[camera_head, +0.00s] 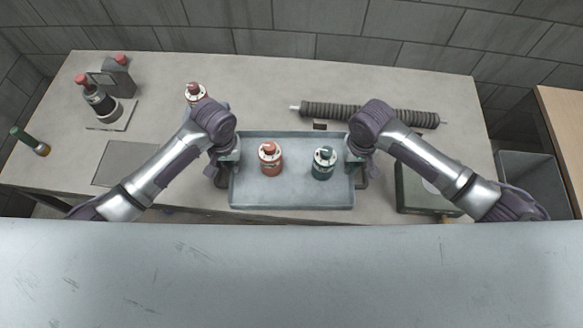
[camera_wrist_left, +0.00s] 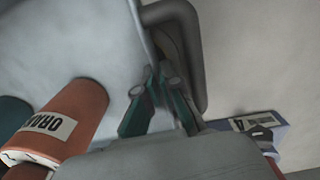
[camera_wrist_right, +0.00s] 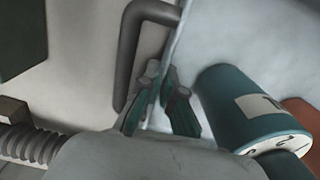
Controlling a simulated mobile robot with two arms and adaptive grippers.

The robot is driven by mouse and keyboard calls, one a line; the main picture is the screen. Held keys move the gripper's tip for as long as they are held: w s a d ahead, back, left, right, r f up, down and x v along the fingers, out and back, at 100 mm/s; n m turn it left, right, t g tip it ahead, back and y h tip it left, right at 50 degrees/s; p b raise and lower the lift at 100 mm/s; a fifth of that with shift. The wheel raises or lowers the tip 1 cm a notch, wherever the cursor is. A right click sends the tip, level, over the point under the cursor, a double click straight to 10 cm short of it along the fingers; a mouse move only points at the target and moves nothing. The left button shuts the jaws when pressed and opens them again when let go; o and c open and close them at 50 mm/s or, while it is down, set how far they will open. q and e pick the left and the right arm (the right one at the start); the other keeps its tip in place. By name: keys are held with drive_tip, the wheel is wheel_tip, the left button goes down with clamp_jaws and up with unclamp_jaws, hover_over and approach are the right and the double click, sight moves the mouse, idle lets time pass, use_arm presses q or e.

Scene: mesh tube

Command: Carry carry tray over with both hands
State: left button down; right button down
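The blue-grey carry tray (camera_head: 290,198) lies level at the front middle of the table, with an orange bottle (camera_head: 271,160) and a teal bottle (camera_head: 324,163) standing in it. My left gripper (camera_head: 229,160) is at its left end and my right gripper (camera_head: 355,160) at its right end. In both wrist views the fingers, left (camera_wrist_left: 157,88) and right (camera_wrist_right: 161,82), close on the tray's end wall, one inside and one outside, beside the dark bar handles (camera_wrist_left: 192,50) (camera_wrist_right: 128,45). Whether the tray touches the table is hard to tell.
A ribbed dark tube (camera_head: 370,114) lies behind the tray. A green box (camera_head: 410,198) stands close to its right. A red-topped bottle (camera_head: 196,92) stands behind my left arm. A flat grey plate (camera_head: 118,165) and a bottle stand (camera_head: 112,122) are at left.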

use_arm(q)
drive_tip(key=shift+r, duration=0.1)
use_arm(e)
drive_tip(key=shift+r, duration=0.1)
